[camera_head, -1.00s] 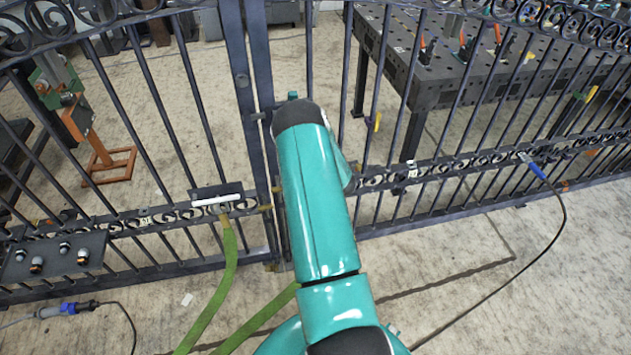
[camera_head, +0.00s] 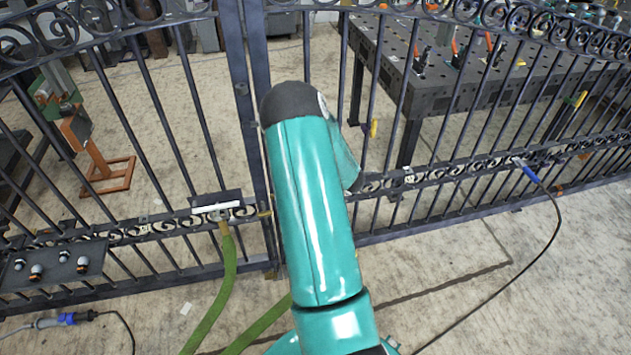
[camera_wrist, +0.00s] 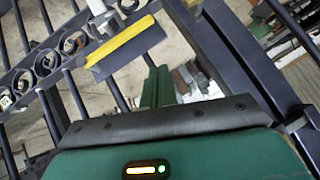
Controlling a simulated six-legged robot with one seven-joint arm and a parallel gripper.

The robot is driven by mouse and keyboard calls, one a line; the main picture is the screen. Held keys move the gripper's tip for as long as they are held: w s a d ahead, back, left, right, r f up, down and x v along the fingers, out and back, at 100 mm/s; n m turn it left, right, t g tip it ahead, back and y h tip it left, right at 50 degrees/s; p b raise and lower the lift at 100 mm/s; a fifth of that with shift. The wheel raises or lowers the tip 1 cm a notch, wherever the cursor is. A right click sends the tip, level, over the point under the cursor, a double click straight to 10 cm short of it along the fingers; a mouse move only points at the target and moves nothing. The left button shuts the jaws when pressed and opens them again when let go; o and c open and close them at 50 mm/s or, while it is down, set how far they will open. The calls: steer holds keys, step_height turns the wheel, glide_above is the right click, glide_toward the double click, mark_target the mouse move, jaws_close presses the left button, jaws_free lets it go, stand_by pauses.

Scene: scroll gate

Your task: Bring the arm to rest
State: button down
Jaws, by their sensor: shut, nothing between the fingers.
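My teal arm reaches up the middle of the head view, in front of the dark metal scroll gate (camera_head: 247,130). Its bulk hides part of the gate's meeting posts, and my gripper is hidden there. In the wrist view the green fingers of my gripper (camera_wrist: 158,86) show beyond the black-edged housing. They are together, with nothing seen between them. Gate bars and scrolls (camera_wrist: 48,62) stand close by at the left of the wrist view. A yellow-edged dark plate (camera_wrist: 125,48) is above and left of the fingers; I cannot tell whether they touch.
A green hose (camera_head: 226,280) hangs from the gate's left part to the floor. A black cable (camera_head: 545,245) runs from a blue plug at right. A dark plate with knobs (camera_head: 55,265) is at left. Behind the gate stand a perforated table (camera_head: 440,85) and an orange stand (camera_head: 108,170).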

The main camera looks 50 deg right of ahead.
steer(key=shift+s+a+r, duration=0.35)
steer(key=shift+s+r, duration=0.05)
steer(key=shift+r, duration=0.1)
steer(key=w+a+r+n+y, duration=0.2)
steer(key=w+a+r+y, duration=0.1)
steer(key=a+r, duration=0.6)
steer(key=w+a+r+n+y, duration=0.1)
steer(key=w+a+r+y, duration=0.2)
steer(key=a+r, duration=0.65)
steer(key=s+a+r+n+g+y, duration=0.1)
steer(key=s+a+r, duration=0.15)
steer(key=a, duration=0.55)
steer(key=s+a+r+n+g+y, duration=0.2)
steer(key=a+r, duration=0.2)
steer(key=a, duration=0.4)
steer(key=s+a+r+n+h, duration=0.1)
steer(key=s+a+r+h, duration=0.1)
steer(key=s, duration=0.4)
steer(key=s+a+r+h, duration=0.2)
steer(key=s+a+r, duration=0.1)
steer(key=s, duration=0.3)
steer(key=s+a+r+n+g+h, duration=0.1)
steer(key=s+a+r+h, duration=0.1)
steer(key=s, duration=0.4)
step_height(320, 180, up, 2)
steer(key=shift+a+r+n+h, duration=0.1)
steer(key=shift+a+n+h, duration=0.2)
steer(key=shift+a, duration=0.4)
